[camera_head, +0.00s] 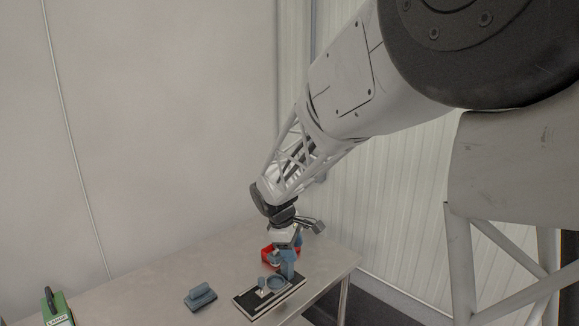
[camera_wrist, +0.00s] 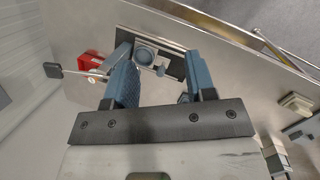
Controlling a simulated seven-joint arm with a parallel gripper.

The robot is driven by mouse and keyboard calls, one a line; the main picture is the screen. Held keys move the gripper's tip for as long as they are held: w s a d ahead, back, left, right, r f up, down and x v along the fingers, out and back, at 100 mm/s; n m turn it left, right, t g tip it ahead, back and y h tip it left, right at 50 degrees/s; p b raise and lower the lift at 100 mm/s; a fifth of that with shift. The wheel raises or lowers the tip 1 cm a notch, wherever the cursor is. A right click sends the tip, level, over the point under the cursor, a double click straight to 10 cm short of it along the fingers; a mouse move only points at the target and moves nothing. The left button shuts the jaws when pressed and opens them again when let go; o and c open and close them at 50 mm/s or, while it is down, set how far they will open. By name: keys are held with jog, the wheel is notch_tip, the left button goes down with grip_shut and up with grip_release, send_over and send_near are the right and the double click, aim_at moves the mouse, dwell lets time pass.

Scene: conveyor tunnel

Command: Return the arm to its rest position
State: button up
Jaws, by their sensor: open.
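My gripper (camera_head: 287,268) hangs over the far right part of the table (camera_head: 150,290), at the end of my outstretched arm. In the wrist view its two blue fingers (camera_wrist: 161,60) are spread apart with nothing held between them. Beyond the fingertips lies a black-and-light board (camera_wrist: 172,62) with a round grey-blue piece (camera_wrist: 145,53) and a smaller piece on it. I cannot tell how large the gap between fingertips and board is.
A red box (camera_head: 266,252) stands close behind my gripper; it also shows in the wrist view (camera_wrist: 90,62). A grey-blue block (camera_head: 200,297) lies left of the board. A green case (camera_head: 57,309) is at the lower left. The table between them is bare.

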jog(key=s+d+r+m+y, duration=0.1)
jog(key=s+d+r+m, duration=0.4)
jog(key=s, duration=0.4)
jog(key=s+d+r+m+y, duration=0.1)
jog(key=s+d+r+m, duration=0.1)
jog(key=s+d+r, duration=0.4)
jog(key=s+d+f+m+t, duration=0.1)
jog(key=s+d+m, duration=0.2)
jog(key=s, duration=0.7)
jog(key=s+d+f+m+y, duration=0.1)
jog(key=s+d+m, duration=0.2)
jog(key=s, duration=0.8)
jog(key=shift+s+d+m+t, duration=0.2)
jog(key=shift+d+m+t, duration=0.2)
jog(key=shift+m, duration=0.3)
